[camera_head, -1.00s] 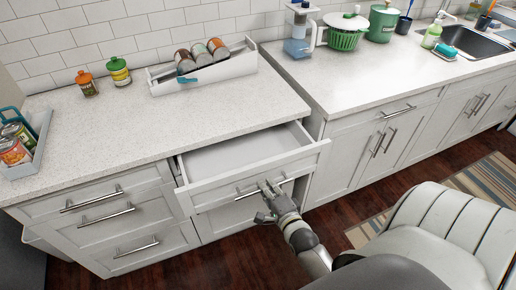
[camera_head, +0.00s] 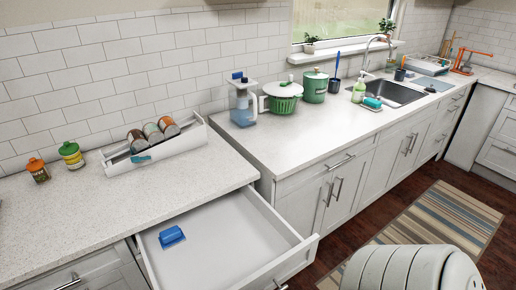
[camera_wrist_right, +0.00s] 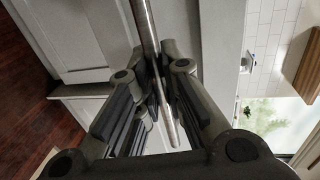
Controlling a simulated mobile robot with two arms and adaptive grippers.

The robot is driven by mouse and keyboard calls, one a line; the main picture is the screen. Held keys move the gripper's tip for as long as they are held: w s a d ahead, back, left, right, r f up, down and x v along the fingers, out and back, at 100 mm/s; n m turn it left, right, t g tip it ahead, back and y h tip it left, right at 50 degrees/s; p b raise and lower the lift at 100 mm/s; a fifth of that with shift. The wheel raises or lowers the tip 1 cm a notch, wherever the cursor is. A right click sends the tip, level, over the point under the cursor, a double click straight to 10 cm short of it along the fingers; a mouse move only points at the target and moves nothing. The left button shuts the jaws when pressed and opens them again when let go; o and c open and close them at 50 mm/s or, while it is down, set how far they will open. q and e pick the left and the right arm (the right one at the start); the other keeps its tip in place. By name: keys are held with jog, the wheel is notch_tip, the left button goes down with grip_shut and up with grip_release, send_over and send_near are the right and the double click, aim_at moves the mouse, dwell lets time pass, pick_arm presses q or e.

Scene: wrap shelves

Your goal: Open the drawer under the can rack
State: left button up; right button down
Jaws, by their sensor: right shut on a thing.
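The can rack (camera_head: 172,152) is a white tray holding three cans (camera_head: 152,133), on the counter by the tiled wall. The drawer (camera_head: 225,235) below it is pulled well out, its white inside showing. A small blue object (camera_head: 172,237) lies in it. The drawer's metal bar handle (camera_head: 277,285) is partly cut off at the bottom edge of the head view. In the right wrist view, my right gripper (camera_wrist_right: 160,88) is shut on the handle bar (camera_wrist_right: 147,30). My right gripper is outside the head view. My left gripper is in neither view.
A closed drawer front (camera_head: 85,275) is left of the open one. Two spice jars (camera_head: 71,154) stand left of the rack. A blue-based jug (camera_head: 242,105), green colander (camera_head: 283,98) and green canister (camera_head: 314,86) stand on the right counter. A striped rug (camera_head: 430,230) lies on the floor.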

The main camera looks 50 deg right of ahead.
jog(key=shift+s, duration=0.1)
jog(key=c, duration=1.5)
grip_release()
jog(key=v, duration=1.2)
